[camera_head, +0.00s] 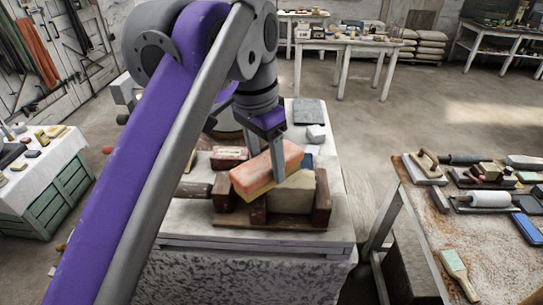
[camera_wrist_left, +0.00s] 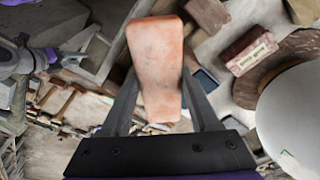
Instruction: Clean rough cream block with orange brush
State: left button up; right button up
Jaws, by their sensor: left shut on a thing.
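The orange brush (camera_head: 265,170) is an orange block with a thin yellowish underside. My left gripper (camera_head: 278,160) is shut on it and holds it at a slant over the cream block (camera_head: 293,196). The cream block sits between dark red-brown blocks on a stone-topped bench. The brush hides part of the block's top, and I cannot tell whether the two touch. In the left wrist view the brush (camera_wrist_left: 155,70) is between both fingers and hides the cream block.
A red-brown brick (camera_head: 229,157) lies behind the brush. The right table (camera_head: 425,205) holds floats, rollers and a green brush (camera_head: 456,268). Floor behind is open.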

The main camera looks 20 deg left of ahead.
aim_at(286, 149)
pick_arm(q)
jog(key=shift+w+d, duration=0.4)
jog(key=shift+w, duration=0.3)
jog(key=shift+w+d, duration=0.35)
jog(key=shift+w, duration=0.3)
jog(key=shift+w+d, duration=0.4)
jog(key=shift+w, duration=0.3)
jog(key=shift+s, duration=0.1)
jog(key=shift+s+a+r, duration=0.3)
jog(key=shift+s+r, duration=0.05)
jog(key=shift+s, duration=0.15)
jog(key=shift+s+a+r, duration=0.3)
jog(key=shift+s+r, duration=0.05)
jog(key=shift+s, duration=0.1)
jog(key=shift+f, duration=0.75)
